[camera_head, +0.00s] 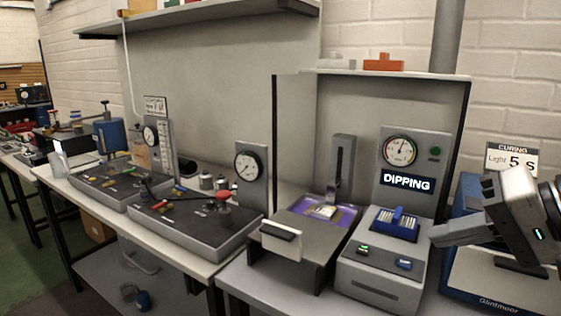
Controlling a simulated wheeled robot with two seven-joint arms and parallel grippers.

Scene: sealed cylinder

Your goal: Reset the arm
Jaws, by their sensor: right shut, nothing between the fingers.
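My right gripper (437,236) comes in from the right edge. It is shut and empty, with its fingers pointing left, beside the dipping machine's control box and in front of the blue curing machine (465,212). The dipping machine (412,152) has a round gauge and a lit "DIPPING" display. A blue part (398,222) sits on top of its control box. To its left is a tray with a purple inside (341,216) and a small pale item in it. My left gripper is not in view.
A "CURING Light 5 s" sign (512,160) stands behind my right arm. Dark trays with small parts (185,232) and gauges fill the bench to the left. An orange block (383,63) lies on the shelf above the dipping machine. Open floor shows at the lower left.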

